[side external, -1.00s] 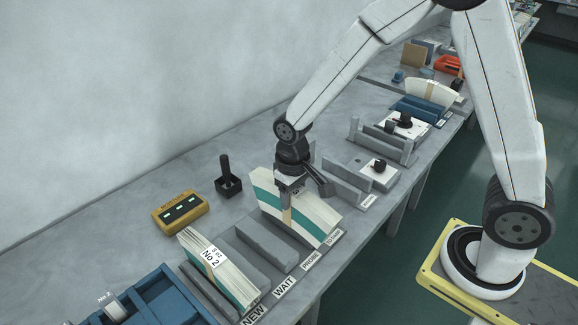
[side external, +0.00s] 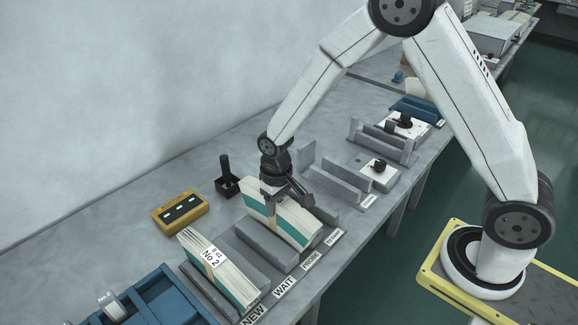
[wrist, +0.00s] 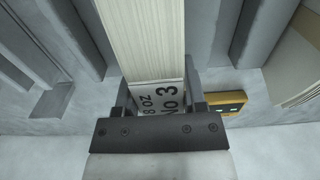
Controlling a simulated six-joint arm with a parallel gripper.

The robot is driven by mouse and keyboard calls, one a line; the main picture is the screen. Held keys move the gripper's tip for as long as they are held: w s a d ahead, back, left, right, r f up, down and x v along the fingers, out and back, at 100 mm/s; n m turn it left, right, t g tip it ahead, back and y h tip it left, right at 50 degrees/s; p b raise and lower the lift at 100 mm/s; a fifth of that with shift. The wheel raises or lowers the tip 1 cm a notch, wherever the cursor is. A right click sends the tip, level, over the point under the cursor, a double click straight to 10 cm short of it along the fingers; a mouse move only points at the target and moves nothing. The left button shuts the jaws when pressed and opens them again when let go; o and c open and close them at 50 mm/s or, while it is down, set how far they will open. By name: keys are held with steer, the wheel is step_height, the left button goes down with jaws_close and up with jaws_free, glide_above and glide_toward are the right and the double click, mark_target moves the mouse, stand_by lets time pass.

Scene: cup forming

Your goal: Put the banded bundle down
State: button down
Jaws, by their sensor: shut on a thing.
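The banded bundle (side external: 292,222) is a fan of cream sheets with a green stripe. My gripper (side external: 284,198) is shut on it from above. Tags along the bench edge include NEW (side external: 254,315), WAIT (side external: 285,287) and PROBE (side external: 312,260).
Another bundle labelled "8 oz No 2" (side external: 228,277) stands to the left, behind the NEW tag. A yellow box with displays (side external: 180,213) and a black holder (side external: 227,185) stand behind. A blue tray (side external: 160,298) is at lower left. Grey fixtures (side external: 340,178) stand to the right.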

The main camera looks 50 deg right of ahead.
steer(key=shift+f, duration=1.4)
steer(key=shift+f, duration=0.1)
steer(key=shift+c, duration=0.8)
jaws_free()
steer(key=shift+r, duration=6.1)
steer(key=shift+s, duration=0.1)
steer(key=shift+s+d+r, duration=0.1)
steer(key=shift+s+d, duration=0.3)
steer(key=shift+s, duration=0.1)
steer(key=s+d+t, duration=0.2)
steer(key=s+d, duration=0.3)
steer(key=s, duration=0.6)
steer(key=shift+s+d+r+t, duration=0.15)
steer(key=shift+s+d+t, duration=0.15)
steer(key=shift+s+d, duration=0.1)
